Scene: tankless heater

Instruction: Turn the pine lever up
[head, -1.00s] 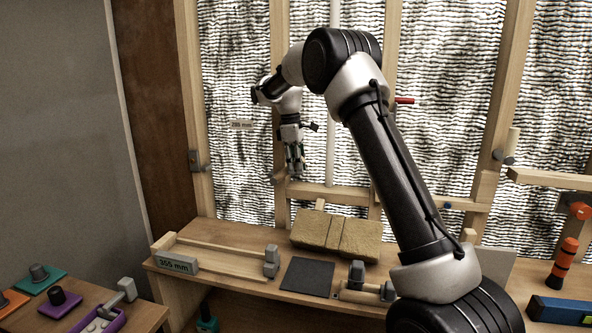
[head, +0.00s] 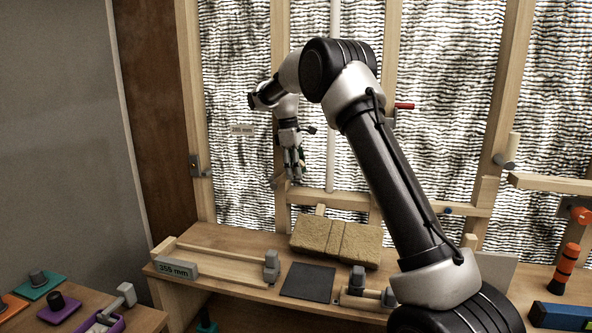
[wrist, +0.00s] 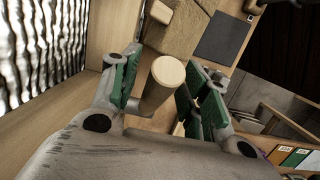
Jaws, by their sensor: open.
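The pine lever (wrist: 168,72) shows in the wrist view as a pale wooden peg with a round end. It stands between the two green-padded fingers of my gripper (wrist: 165,92), which are open on either side of it. A gap shows on the right side; contact on the left side is unclear. In the head view my gripper (head: 293,172) points down in front of the second stud from the left. There the lever is mostly hidden by the fingers, so its angle is hard to read.
A wooden bench (head: 225,238) below holds a tan block (head: 335,238), a dark pad (head: 309,282) and a labelled wooden fixture (head: 177,270). A crossbar (head: 330,200) runs just right of my gripper. Upright studs stand before the wavy wall. A red handle (head: 404,106) is farther right.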

